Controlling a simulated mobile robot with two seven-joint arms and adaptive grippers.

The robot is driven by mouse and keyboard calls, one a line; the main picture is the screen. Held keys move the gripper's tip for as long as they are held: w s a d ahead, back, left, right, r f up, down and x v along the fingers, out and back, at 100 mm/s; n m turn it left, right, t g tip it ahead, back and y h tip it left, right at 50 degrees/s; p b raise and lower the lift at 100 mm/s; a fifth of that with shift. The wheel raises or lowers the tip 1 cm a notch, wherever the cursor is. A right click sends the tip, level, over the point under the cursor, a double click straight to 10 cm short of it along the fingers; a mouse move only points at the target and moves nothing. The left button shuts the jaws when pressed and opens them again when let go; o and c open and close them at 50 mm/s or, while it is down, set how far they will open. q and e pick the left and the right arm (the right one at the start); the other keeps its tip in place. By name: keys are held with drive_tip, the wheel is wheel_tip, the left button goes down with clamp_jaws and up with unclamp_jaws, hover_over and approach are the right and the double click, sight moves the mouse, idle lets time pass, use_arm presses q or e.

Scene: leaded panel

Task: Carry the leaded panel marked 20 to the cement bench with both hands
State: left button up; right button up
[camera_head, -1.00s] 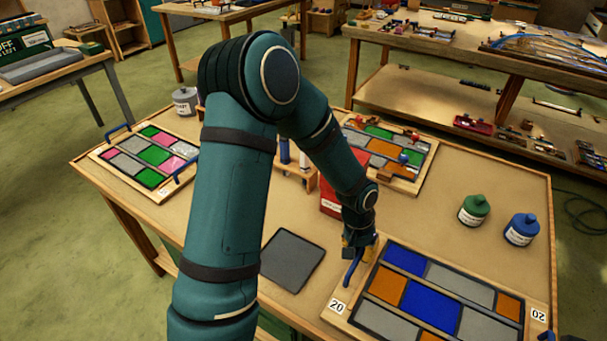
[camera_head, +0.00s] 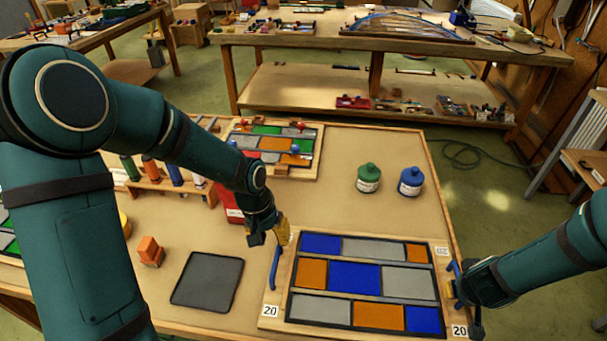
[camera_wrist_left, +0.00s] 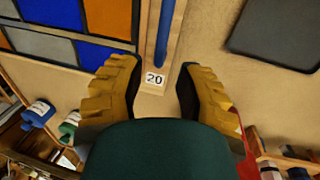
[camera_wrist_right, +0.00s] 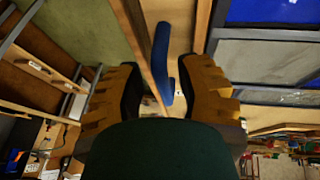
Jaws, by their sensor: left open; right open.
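The leaded panel marked 20 (camera_head: 352,279) lies flat on the wooden table, with blue, orange and grey panes in a wooden frame. It has a blue handle (camera_head: 275,267) on its left side and another blue handle (camera_head: 455,271) on its right. My left gripper (camera_head: 272,242) is open at the far end of the left handle. In the left wrist view that handle (camera_wrist_left: 165,30) runs ahead between the open fingers. My right gripper (camera_head: 460,292) is open beside the right handle, and the right wrist view shows that handle (camera_wrist_right: 162,62) between its fingers. I cannot identify the cement bench.
A grey mat (camera_head: 207,281) lies left of the panel. A green bottle (camera_head: 368,178) and a blue bottle (camera_head: 411,181) stand behind it. Another panel (camera_head: 272,149) lies at the back of the table. A second workbench (camera_head: 300,40) stands beyond.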

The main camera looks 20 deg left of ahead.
drive_tip(key=shift+r, duration=0.1)
use_arm(q)
wheel_tip(320, 180, up, 6)
drive_tip(key=a, duration=0.1)
drive_tip(key=shift+r, duration=0.15)
use_arm(e)
drive_tip(key=v, duration=1.2)
idle(0.7)
use_arm(q)
drive_tip(key=shift+a, duration=0.1)
drive_tip(key=shift+s, duration=0.1)
idle(0.3)
